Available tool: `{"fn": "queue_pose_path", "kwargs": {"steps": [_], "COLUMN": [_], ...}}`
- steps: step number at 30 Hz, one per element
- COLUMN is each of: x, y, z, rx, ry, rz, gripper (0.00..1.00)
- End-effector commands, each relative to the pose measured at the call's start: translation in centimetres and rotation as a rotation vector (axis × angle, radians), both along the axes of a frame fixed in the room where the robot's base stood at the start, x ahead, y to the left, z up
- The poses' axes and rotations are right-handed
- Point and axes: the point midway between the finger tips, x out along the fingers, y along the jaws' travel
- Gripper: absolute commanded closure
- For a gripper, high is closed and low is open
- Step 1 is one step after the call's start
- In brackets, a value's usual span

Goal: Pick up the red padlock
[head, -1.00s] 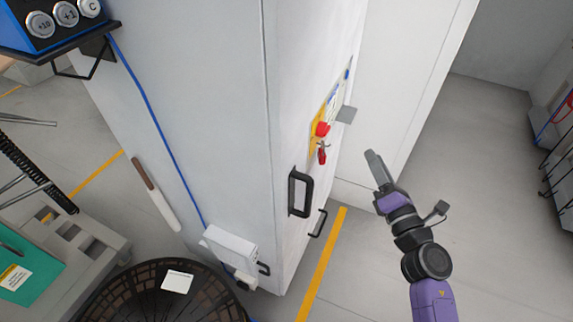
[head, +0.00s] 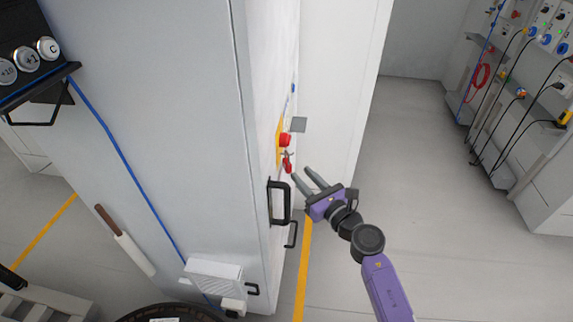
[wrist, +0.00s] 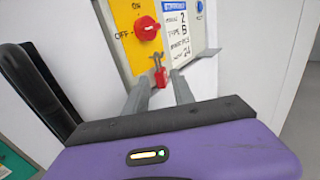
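The small red padlock (head: 287,163) hangs on the cabinet's side face, just below a red rotary switch (head: 284,140) on a yellow plate. In the wrist view the padlock (wrist: 161,77) shows below the switch (wrist: 147,28), seen between my two fingers. My gripper (head: 301,174) is open, its fingertips pointing at the panel close to the padlock. The gripper also shows in the wrist view (wrist: 163,85). I cannot tell exactly how far the tips are from the padlock. The fingers hold nothing that I can see.
A black handle (head: 279,203) stands out from the cabinet (head: 190,130) beside my gripper; it is large at left in the wrist view (wrist: 40,85). A small grey shelf (head: 298,124) juts out above right. The floor (head: 400,190) to the right is clear.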

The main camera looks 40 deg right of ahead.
Motion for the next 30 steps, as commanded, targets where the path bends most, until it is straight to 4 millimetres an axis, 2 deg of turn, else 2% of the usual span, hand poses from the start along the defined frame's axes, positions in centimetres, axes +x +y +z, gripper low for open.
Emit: {"fn": "queue_pose_path", "kwargs": {"steps": [10,20,24,25,30], "x": [4.5,5.1,5.1,5.1,5.1], "y": [-0.4,-0.5,-0.5,-0.5,-0.5], "z": [0.4,0.4,0.4,0.4,0.4], "rx": [0.001,0.002,0.002,0.002,0.002], "ry": [0.000,0.000,0.000,0.000,0.000], "rz": [0.000,-0.001,0.000,0.000,0.000], "gripper": [0.70,0.70,0.97,1.00,1.00]}}
